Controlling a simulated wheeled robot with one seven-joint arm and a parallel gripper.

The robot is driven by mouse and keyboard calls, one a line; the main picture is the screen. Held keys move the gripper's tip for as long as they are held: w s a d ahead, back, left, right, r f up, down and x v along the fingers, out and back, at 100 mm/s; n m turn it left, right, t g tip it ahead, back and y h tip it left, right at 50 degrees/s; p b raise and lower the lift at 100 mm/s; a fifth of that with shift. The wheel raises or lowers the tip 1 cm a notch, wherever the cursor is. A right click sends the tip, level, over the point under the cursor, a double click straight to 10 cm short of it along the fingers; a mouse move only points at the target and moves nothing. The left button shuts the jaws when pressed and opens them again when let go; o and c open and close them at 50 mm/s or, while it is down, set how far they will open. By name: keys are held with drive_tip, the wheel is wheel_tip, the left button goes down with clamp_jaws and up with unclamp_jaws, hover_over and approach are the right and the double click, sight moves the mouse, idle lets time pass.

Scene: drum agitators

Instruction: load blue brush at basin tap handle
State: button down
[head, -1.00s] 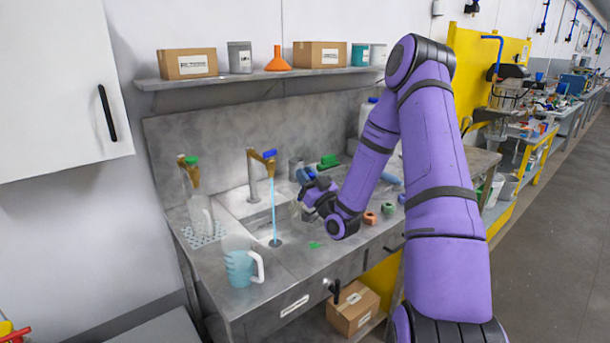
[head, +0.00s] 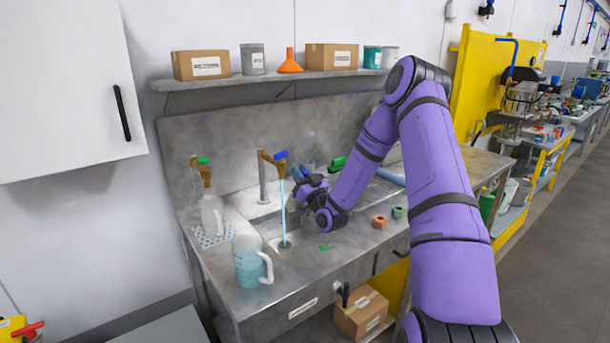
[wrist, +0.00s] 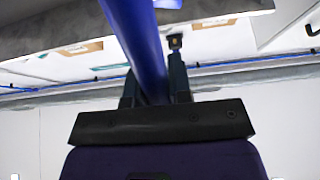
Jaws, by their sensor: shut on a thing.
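The basin tap (head: 263,175) has a blue handle (head: 280,155) on a brass head, and a blue stream runs from it into the basin (head: 270,228). My gripper (head: 302,186) is over the basin, a little right of and below the tap handle. In the wrist view, my gripper (wrist: 155,88) is shut on a thick blue shaft, which I take for the blue brush (wrist: 143,35). The shaft runs up out of the picture, so its far end is hidden there. In the head view only a small blue part shows beside the gripper.
A second tap with a green handle (head: 203,160) stands left, above a clear bottle (head: 211,216). A jug (head: 250,263) stands at the front left of the counter. A green brush (head: 338,163) lies behind the arm. A shelf (head: 235,82) with boxes and tins runs above.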

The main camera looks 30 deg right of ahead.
drive_tip(key=shift+w+a+f, duration=0.1)
drive_tip(key=shift+w+f, duration=0.15)
drive_tip(key=shift+w, duration=0.95)
drive_tip(key=shift+w+f, duration=0.2)
drive_tip(key=shift+w, duration=0.95)
drive_tip(key=s, duration=0.8)
idle(0.7)
drive_tip(key=s+r, duration=0.4)
drive_tip(key=s, duration=0.1)
drive_tip(key=shift+d, duration=0.25)
drive_tip(key=shift+s, duration=0.1)
idle(0.8)
